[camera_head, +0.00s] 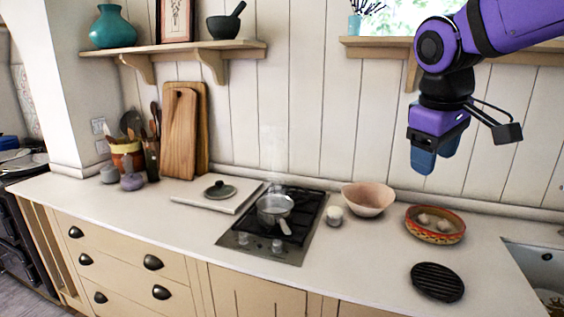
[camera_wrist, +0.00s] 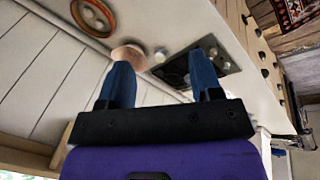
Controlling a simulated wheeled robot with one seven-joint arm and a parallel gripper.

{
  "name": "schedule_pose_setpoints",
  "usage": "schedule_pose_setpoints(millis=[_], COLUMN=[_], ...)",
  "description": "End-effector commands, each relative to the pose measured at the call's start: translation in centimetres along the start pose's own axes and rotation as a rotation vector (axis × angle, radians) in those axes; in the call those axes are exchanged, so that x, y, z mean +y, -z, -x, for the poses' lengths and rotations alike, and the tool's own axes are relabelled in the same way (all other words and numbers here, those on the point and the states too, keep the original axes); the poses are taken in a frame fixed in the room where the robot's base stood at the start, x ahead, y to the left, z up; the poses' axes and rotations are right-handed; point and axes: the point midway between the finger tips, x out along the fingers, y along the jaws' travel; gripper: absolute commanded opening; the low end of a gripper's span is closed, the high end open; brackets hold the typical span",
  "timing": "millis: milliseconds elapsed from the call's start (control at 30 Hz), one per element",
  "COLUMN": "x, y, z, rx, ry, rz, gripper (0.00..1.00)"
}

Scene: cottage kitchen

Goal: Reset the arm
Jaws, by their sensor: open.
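My purple arm reaches in from the upper right in the head view. My gripper (camera_head: 424,160) hangs over the right part of the counter, with its blue fingers pointing down. In the wrist view my gripper (camera_wrist: 162,82) shows two blue fingers spread apart with nothing between them. It is open and empty, well above the counter (camera_head: 365,262). The fingers touch nothing.
A steaming pot (camera_head: 273,210) sits on the hob (camera_head: 266,247). A pink bowl (camera_head: 368,198), a patterned bowl (camera_head: 435,235) and a black trivet (camera_head: 437,281) are to the right. A shelf (camera_head: 185,47) and windowsill (camera_head: 380,48) jut from the wall.

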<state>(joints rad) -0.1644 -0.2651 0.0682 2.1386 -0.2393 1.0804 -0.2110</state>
Motion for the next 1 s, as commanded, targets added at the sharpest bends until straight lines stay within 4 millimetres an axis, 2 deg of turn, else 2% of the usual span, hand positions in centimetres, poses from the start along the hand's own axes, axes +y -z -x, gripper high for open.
schedule_pose_setpoints(millis=[33,300,500,700,1000], x=[-0.1,-1.8,-3.6,-4.6,-4.7], y=[-1.9,-10.0,-14.3,-16.2,-16.4], z=[0.3,0.4,-0.3,-1.0,-1.1], rx=[0.023,0.140,0.218,0.255,0.259], ry=[0.006,0.056,0.092,0.112,0.115], rz=[-0.051,-0.318,-0.486,-0.567,-0.577], gripper=[0.59,0.59,0.59,0.59,0.59])
